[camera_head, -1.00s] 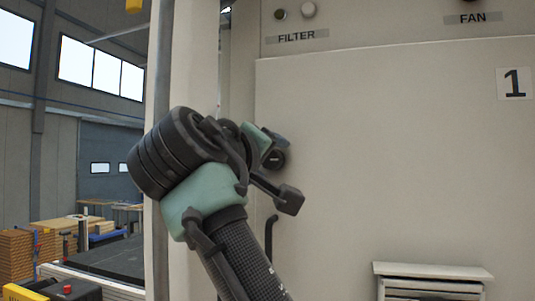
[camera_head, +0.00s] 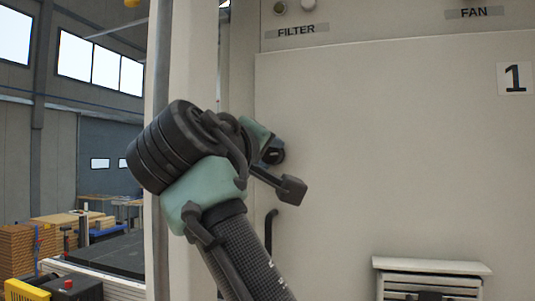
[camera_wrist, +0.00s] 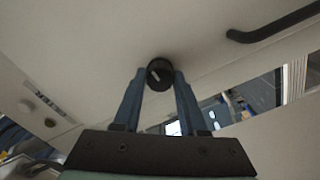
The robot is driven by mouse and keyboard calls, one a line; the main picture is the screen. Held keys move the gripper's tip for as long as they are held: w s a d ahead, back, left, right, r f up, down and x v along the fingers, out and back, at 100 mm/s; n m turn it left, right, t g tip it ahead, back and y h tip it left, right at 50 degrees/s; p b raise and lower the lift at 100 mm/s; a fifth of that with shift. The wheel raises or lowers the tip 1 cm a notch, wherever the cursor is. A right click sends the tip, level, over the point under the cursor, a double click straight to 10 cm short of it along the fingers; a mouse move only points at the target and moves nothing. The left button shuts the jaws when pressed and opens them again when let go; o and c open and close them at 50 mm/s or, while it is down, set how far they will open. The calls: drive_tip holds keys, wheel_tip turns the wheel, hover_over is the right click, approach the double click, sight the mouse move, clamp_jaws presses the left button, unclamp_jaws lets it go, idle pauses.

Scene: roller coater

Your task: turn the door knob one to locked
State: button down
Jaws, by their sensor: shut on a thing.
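Door knob one is a small black round knob (camera_wrist: 159,73) with a white pointer mark, on the pale door marked "1" (camera_head: 400,170). In the wrist view the mark slants. In the head view the dark knob (camera_head: 275,152) shows at the door's left side, partly hidden by my gripper and wrist. My gripper (camera_wrist: 159,78) is shut on the knob, with one blue-grey finger on each side of it. I cannot read any locked or unlocked marking around the knob.
A dark curved handle (camera_head: 270,230) is below the knob; it also shows at upper right in the wrist view (camera_wrist: 275,27). A small slatted box (camera_head: 430,280) juts from the door's lower part. FILTER and FAN labels sit above the door.

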drive_tip(key=n, duration=0.4)
drive_tip(key=n+p, duration=0.1)
drive_tip(key=n, duration=0.3)
drive_tip(key=shift+n, duration=0.3)
drive_tip(key=n+p, duration=0.1)
drive_tip(key=n, duration=0.3)
drive_tip(key=shift+n, duration=0.3)
drive_tip(key=shift+n+p, duration=0.7)
drive_tip(key=shift+n, duration=1.3)
drive_tip(key=shift+c, duration=2.2)
unclamp_jaws()
